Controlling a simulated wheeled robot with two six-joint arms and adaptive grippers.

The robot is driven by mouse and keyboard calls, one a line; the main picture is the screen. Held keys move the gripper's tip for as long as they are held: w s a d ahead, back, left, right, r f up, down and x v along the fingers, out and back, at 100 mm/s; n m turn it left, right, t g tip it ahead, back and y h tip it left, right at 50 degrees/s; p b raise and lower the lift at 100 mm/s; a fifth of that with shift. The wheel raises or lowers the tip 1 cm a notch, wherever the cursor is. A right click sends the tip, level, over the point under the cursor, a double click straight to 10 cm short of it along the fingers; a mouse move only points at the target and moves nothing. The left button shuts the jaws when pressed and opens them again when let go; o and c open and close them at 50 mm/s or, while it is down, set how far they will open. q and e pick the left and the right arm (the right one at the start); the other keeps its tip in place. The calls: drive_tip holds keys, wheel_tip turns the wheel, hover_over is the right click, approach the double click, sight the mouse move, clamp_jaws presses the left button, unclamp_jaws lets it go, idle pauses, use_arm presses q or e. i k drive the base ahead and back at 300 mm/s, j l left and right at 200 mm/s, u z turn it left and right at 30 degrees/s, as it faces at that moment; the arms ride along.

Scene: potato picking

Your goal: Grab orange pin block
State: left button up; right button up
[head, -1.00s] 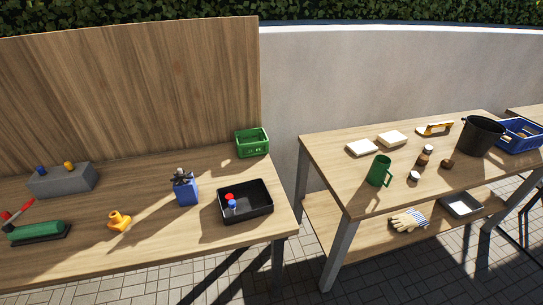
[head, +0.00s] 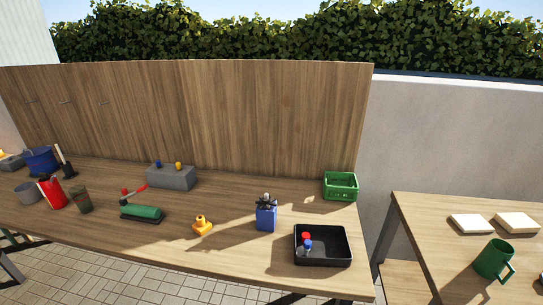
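An orange block with a short knob-like pin on top (head: 202,227) sits on the wooden workbench (head: 150,241), between a green-topped tool and a blue block. A grey block (head: 171,178) with one blue and one orange pin on top stands farther back, near the wooden back panel. Neither of my grippers is in view, so nothing shows what they hold.
The blue block (head: 266,218) with a dark knob and a black tray (head: 323,258) with small red and blue pieces stand to the right. The green-topped tool (head: 142,213) lies to the left. A green crate (head: 340,186) stands at the back right.

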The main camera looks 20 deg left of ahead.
sight(202, 226)
drive_tip(key=j+u, duration=0.1)
drive_tip(key=u, duration=1.3)
